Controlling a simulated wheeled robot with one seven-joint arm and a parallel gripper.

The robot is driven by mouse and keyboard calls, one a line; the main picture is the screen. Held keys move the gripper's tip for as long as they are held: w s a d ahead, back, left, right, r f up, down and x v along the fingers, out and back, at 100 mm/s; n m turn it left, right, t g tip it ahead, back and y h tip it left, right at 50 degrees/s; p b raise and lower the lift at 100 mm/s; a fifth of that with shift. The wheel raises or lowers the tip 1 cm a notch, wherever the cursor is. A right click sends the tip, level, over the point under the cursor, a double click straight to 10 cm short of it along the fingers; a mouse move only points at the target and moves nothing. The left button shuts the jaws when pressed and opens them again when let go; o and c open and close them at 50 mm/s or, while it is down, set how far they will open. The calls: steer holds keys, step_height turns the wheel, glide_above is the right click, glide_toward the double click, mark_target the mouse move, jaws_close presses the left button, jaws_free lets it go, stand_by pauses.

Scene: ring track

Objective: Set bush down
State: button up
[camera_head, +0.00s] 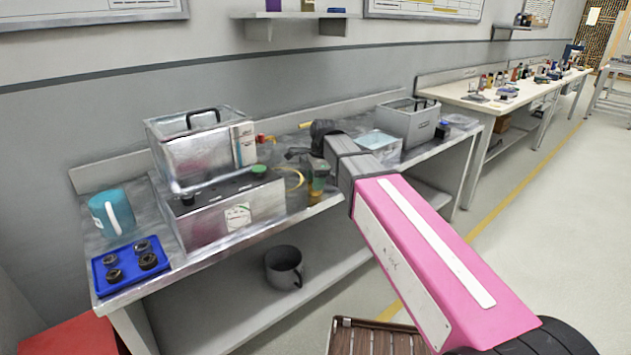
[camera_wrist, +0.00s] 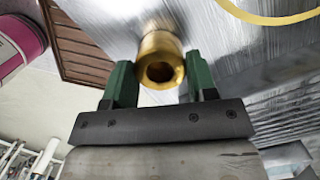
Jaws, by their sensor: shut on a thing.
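The bush is a short brass-coloured cylinder with a round hole, shown end-on in the wrist view (camera_wrist: 157,44). My gripper (camera_wrist: 160,66) is shut on it, with one green finger on each side. In the head view my gripper (camera_head: 318,178) is small and partly hidden by its own wrist, near the front edge of the metal bench (camera_head: 205,262). The bush is hard to make out there. I cannot tell whether its far end touches the bench top.
A steel tank (camera_head: 190,155) sits on a control box (camera_head: 225,212) left of my gripper. Farther left are a teal mug (camera_head: 112,214) and a blue tray (camera_head: 104,281) with several dark round parts. A grey bin (camera_head: 407,122) stands behind right. A yellow loop (camera_head: 297,178) lies beside my gripper.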

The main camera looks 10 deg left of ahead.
steer(key=shift+f, duration=0.15)
steer(key=o, duration=1.2)
steer(key=r, duration=0.4)
steer(key=d+r, duration=0.1)
steer(key=r, duration=0.7)
steer(key=shift+w+d+r, duration=0.1)
steer(key=shift+w+d, duration=0.2)
steer(key=shift+w, duration=0.1)
